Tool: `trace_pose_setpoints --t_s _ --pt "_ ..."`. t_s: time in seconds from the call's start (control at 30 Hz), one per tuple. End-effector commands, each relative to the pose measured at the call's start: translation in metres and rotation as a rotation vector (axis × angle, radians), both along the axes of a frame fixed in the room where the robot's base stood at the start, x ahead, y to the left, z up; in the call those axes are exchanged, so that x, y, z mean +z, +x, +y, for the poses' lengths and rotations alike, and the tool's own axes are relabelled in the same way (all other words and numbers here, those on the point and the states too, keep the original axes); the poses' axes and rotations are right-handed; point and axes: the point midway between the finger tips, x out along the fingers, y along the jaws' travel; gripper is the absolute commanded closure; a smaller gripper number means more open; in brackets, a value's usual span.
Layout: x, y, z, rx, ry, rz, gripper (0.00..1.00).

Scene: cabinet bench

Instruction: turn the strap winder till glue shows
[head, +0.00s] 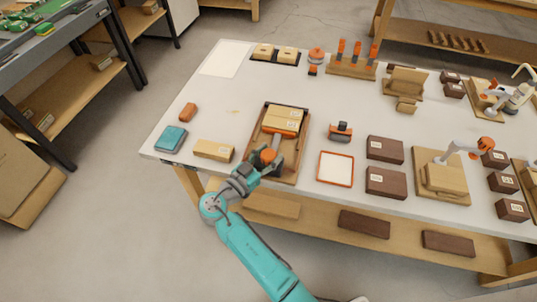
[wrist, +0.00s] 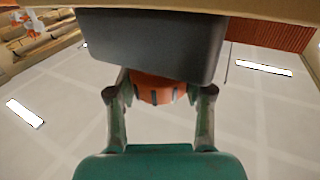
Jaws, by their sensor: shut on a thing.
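The strap winder shows in the wrist view as an orange ribbed knob (wrist: 155,92) under a dark grey block (wrist: 150,45). My gripper (wrist: 158,98) has one finger on each side of the knob and is shut on it. An orange and grey part (head: 269,155) stands just beyond the gripper. My gripper hides much of the tray's near end. I cannot make out any glue.
Left of the tray are a cardboard box (head: 213,150), a teal box (head: 171,139) and an orange block (head: 188,112). To the right are an orange-framed white panel (head: 335,168), an orange and black tool (head: 341,131) and dark brown boxes (head: 385,181). The table's far-left area is mostly clear.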

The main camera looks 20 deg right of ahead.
Motion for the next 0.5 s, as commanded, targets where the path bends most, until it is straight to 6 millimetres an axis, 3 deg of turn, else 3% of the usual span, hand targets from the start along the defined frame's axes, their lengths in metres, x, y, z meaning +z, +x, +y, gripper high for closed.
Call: trace_pose_setpoints --t_s 0.23,0.5 --pt "-0.0002 0.001 0.0 -0.167 0.001 0.0 0.83" --pt "-0.0004 -0.0001 0.0 -0.203 -0.001 0.001 0.84"
